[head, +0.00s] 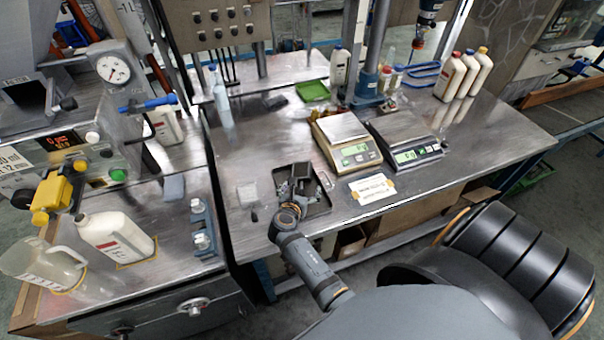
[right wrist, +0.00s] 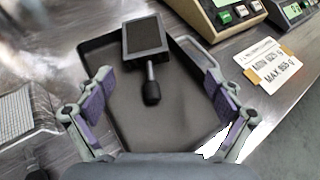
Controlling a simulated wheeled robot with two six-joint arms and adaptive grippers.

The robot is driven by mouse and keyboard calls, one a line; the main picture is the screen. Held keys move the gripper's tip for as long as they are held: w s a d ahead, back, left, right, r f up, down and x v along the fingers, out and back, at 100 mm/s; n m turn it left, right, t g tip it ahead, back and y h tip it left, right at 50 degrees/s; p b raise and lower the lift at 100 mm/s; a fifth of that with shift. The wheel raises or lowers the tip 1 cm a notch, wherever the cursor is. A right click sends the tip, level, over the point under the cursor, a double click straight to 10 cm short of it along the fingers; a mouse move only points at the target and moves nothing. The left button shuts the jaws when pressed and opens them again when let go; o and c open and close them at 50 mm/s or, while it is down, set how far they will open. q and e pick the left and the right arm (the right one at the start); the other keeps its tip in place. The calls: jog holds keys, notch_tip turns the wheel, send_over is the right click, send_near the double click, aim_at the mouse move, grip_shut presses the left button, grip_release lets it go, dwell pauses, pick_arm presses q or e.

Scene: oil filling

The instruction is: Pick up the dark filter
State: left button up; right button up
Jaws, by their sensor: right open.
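The dark filter (right wrist: 146,38) is a dark rectangular frame with a short black handle. It lies in a shallow black tray (right wrist: 180,128), its handle pointing towards my right gripper in the right wrist view. My right gripper (right wrist: 155,88) is open above the tray, with its purple-padded fingers on either side of the handle's line. No contact with the filter shows. In the head view the right gripper (head: 298,188) is over the tray (head: 318,208) and makes the filter hard to make out. My left gripper is not in view.
A light mesh filter (head: 247,193) lies left of the tray. Two scales (head: 355,157) (head: 408,155) and a paper label (head: 372,188) are to the right. Several bottles (head: 455,75) stand at the back right. A jug (head: 40,263) stands on the left bench.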

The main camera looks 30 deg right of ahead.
aim_at(301, 171)
jog(key=w+n, duration=0.1)
jog(key=w+a+n, duration=0.1)
jog(key=n, duration=0.1)
jog(key=shift+a+t, duration=0.3)
jog(key=shift+t, duration=0.1)
jog(key=b+x, duration=0.3)
jog(key=x, duration=0.2)
jog(key=shift+s+f+b, duration=0.1)
jog(key=shift+f+b, duration=0.1)
jog(key=shift+b, duration=0.1)
jog(key=shift+w+d, duration=0.2)
jog(key=shift+d, duration=0.05)
jog(key=b+x, duration=0.4)
jog(key=shift+w+d+r, duration=0.1)
jog(key=shift+w+d, duration=0.15)
jog(key=shift+d, duration=0.1)
jog(key=shift+w+d, duration=0.1)
jog(key=shift+w, duration=0.05)
jog(key=shift+r, duration=0.2)
jog(key=shift+c, duration=1)
jog(key=c, duration=1.2)
